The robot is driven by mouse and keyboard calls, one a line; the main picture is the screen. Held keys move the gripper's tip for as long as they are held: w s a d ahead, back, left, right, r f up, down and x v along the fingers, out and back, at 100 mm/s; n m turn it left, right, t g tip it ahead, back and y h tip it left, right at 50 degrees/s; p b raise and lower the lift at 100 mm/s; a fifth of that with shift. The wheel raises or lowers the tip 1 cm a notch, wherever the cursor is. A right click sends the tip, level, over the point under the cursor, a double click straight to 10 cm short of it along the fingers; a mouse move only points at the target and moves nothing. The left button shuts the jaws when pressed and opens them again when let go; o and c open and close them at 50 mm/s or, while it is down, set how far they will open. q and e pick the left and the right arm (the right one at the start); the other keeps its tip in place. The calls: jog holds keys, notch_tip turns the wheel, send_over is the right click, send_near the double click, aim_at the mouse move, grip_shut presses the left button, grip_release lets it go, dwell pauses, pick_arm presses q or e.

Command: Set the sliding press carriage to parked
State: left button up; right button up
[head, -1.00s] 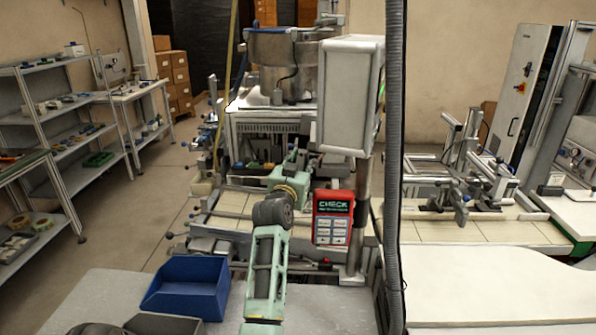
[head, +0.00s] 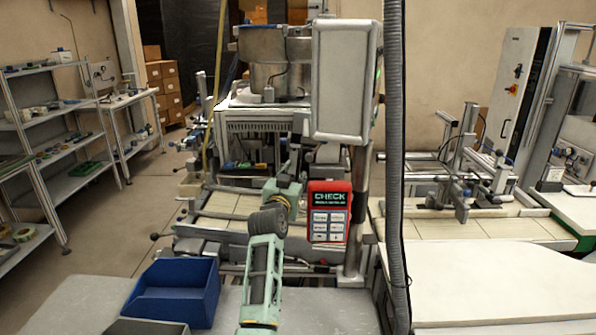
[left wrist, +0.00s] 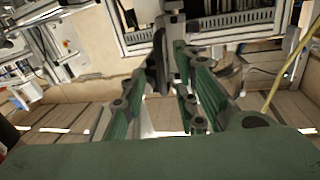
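My left arm reaches up from the bottom middle of the head view. Its pale green gripper (head: 292,163) is at the front of the press station, left of the red CHECK panel (head: 329,211). In the left wrist view, the two green fingers of the left gripper (left wrist: 168,64) show a gap, with a grey upright part (left wrist: 171,40) between or behind the tips. I cannot tell whether they touch it. A grey block (head: 326,154) under the white box may belong to the press carriage; I cannot make out the carriage or its position. My right gripper is not in view.
A white box (head: 341,80) on a post stands close right of the gripper, with a ribbed grey hose (head: 394,150) beside it. A blue bin (head: 178,292) sits at front left. Shelves (head: 50,115) line the left wall. Floor is open between shelves and station.

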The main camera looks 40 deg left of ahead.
aim_at(298, 171)
pick_arm(q)
jog(key=shift+p+x, duration=0.4)
jog(key=shift+x, duration=2.25)
jog(key=shift+f, duration=0.1)
jog(key=shift+c, duration=0.4)
grip_shut()
